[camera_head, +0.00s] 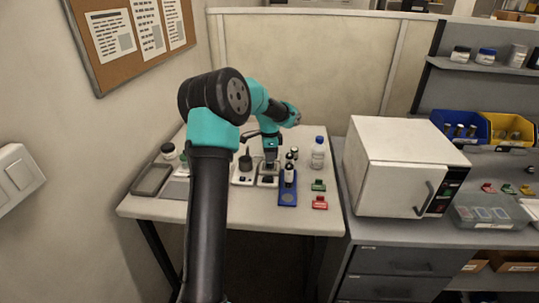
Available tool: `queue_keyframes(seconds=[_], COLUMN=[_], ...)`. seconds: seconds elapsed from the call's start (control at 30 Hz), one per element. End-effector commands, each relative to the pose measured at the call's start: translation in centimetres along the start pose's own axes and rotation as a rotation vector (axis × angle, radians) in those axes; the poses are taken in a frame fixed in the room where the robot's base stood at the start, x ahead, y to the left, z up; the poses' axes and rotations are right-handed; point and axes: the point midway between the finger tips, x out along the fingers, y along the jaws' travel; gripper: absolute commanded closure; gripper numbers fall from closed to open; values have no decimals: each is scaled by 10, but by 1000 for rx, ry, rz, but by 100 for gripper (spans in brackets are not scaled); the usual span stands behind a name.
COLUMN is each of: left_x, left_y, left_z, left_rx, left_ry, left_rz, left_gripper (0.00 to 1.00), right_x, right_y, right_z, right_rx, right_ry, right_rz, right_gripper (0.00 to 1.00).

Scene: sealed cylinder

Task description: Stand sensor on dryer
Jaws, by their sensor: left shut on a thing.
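My left gripper (270,158) points down over the white table, above a small pale device with a dark front (267,181). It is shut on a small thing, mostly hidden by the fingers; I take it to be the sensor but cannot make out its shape. Whether it touches the device below is too small to tell. A second pale device with a dark round top (245,165) stands just left of it. I cannot tell which of the two is the dryer. My right gripper is not in view.
A blue rack (288,199) with dark vials stands close right of the gripper. A white bottle (318,153), a green clip (318,185) and a red clip (320,203) are farther right. A grey tray (152,179) lies left. A white oven (390,168) stands on the right bench.

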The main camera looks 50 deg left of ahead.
Motion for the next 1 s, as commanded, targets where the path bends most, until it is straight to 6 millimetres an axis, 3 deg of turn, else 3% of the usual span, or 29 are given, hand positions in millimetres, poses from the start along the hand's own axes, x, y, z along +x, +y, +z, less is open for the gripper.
queue_keyframes(seconds=[0.33,0.37,0.6,1.0], left_x=[3,2,2,-5], left_y=[0,0,0,0], left_z=[0,0,0,0], left_rx=[0,0,0,0], left_ry=[1,1,1,1], left_rz=[-1,-1,-1,-2], left_gripper=[94,64,41,41], right_x=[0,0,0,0], right_y=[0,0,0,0], right_z=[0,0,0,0], right_rx=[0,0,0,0], right_ry=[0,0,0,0], right_rz=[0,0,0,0], right_gripper=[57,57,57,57])
